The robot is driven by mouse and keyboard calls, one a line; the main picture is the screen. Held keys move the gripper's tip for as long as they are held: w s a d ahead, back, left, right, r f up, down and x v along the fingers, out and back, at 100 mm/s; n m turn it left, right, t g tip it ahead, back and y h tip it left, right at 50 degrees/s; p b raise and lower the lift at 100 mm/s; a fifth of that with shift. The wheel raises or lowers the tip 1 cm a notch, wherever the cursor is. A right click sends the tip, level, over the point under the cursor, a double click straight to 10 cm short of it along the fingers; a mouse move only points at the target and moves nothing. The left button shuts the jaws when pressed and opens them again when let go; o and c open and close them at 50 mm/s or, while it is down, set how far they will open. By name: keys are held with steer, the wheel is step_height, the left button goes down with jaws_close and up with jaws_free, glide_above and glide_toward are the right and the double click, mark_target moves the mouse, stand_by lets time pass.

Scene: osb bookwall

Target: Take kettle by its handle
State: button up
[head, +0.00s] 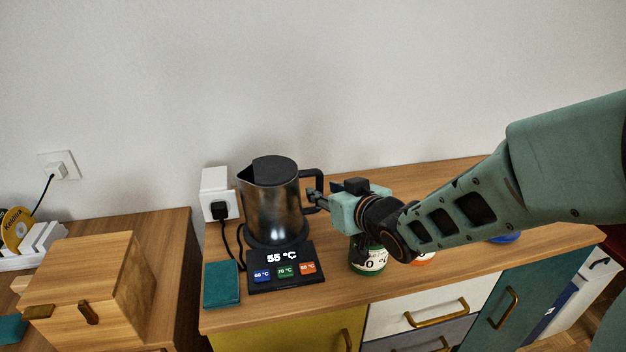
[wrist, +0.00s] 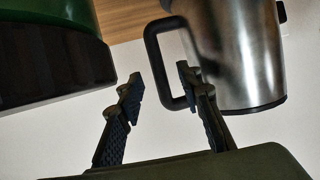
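The kettle (head: 272,208) is brushed steel with a black lid and stands upright on its black base (head: 262,278), whose display reads 55 °C. Its black loop handle (head: 317,175) points right, towards my gripper (head: 316,197). In the wrist view the kettle body (wrist: 238,55) is at upper right and the handle (wrist: 162,72) is in the upper middle. My gripper (wrist: 157,84) is open there, with the handle's outer bar between its fingertips. The right finger overlaps the handle's opening. Neither finger clearly presses on the bar.
A green-and-white jar (head: 368,262) stands below my wrist; a dark green object (wrist: 45,25) looms beside the left finger. A white socket box (head: 218,194) with a cable is left of the kettle. A teal pad (head: 222,284) lies by the base. A wooden box (head: 88,290) stands farther left.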

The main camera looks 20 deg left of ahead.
mark_target(321, 188)
steer(key=x, duration=0.3)
steer(key=shift+w+a+f, duration=0.2)
steer(key=shift+w+a, duration=0.05)
steer(key=shift+w, duration=0.05)
steer(key=shift+c, duration=0.6)
jaws_close()
steer(key=shift+r, duration=0.2)
